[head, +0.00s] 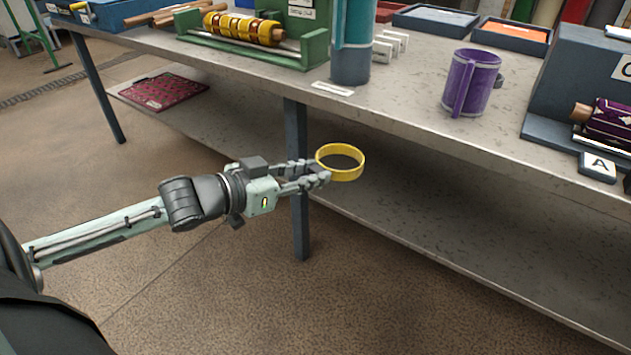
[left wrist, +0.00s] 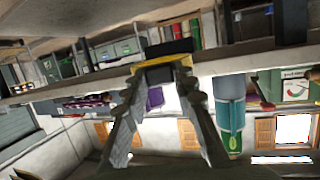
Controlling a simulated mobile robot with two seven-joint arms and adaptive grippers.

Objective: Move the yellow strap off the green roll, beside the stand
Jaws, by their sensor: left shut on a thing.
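The yellow strap (head: 345,176), a closed ring, is held at its left edge by my left gripper (head: 321,172). It is in the air in front of the bench edge, clear of any roll. In the left wrist view, part of the strap (left wrist: 138,68) shows between the fingertips (left wrist: 162,72). An upright teal-green roll (head: 352,35) with a grey lower part stands on the bench, up and right of the gripper; it also shows in the left wrist view (left wrist: 230,118). A green stand (head: 316,45) is left of it. My right gripper is out of view.
The metal bench (head: 420,125) has a lower shelf (head: 440,230) and a dark leg (head: 300,225) behind the gripper. A yellow-and-red banded roll (head: 243,29) lies in the green stand. A purple mug (head: 470,82) stands on the right.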

